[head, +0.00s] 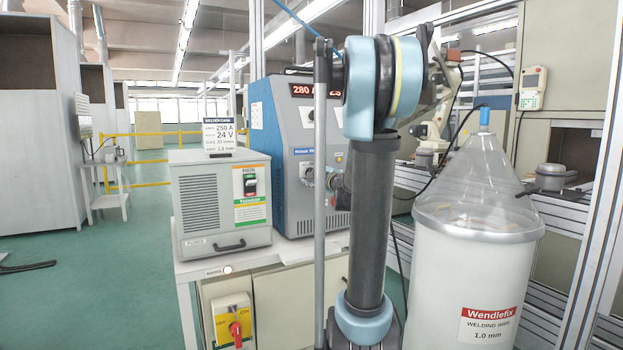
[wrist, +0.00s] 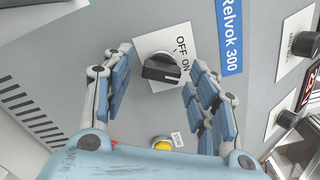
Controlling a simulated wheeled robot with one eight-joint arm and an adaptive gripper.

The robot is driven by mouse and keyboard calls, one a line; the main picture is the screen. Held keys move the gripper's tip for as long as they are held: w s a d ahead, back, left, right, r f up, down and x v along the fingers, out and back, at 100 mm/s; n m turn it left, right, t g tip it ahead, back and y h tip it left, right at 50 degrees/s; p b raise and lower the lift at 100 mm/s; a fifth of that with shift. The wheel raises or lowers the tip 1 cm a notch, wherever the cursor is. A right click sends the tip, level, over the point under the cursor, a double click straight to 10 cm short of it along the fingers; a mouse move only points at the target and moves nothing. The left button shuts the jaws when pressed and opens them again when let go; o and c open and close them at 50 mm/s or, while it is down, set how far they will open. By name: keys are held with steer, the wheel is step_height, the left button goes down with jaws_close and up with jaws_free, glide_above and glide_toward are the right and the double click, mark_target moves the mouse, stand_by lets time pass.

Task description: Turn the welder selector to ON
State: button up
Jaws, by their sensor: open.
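The welder (head: 258,135) is a blue and grey cabinet with a red lit display, standing on the bench in the head view. Its selector (wrist: 162,70) is a black bar knob on a white plate marked OFF and ON in the wrist view. The bar lies nearly level in that picture, its right end close to the ON lettering; no pointer mark is clear. My gripper (wrist: 163,82) is open, its blue-padded fingers to the left and right of the knob, with visible gaps.
A yellow button (wrist: 162,143) sits below the selector, and more black knobs (wrist: 304,44) are at right. A grey fume box (head: 221,205) stands left of the welder. A red switch (head: 236,333) is on the bench front. A wire drum (head: 465,285) stands at right.

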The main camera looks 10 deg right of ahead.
steer(key=v, duration=1.2)
steer(key=shift+a+f, duration=0.1)
stand_by(0.4)
steer(key=s+a+f+n+g+y, duration=0.1)
steer(key=s+a+f+n+g, duration=0.8)
steer(key=s+a+f+n, duration=0.45)
steer(key=s+d+f+n+g+h, duration=0.3)
steer(key=s+d+f, duration=0.1)
steer(key=s+f, duration=0.3)
steer(key=s+d+f+n+g+h, duration=0.3)
steer(key=s+f, duration=0.4)
steer(key=s, duration=0.5)
steer(key=shift+s+d+n+h, duration=0.25)
steer(key=shift+d+n, duration=0.3)
steer(key=shift+d, duration=0.65)
steer(key=shift+f, duration=0.1)
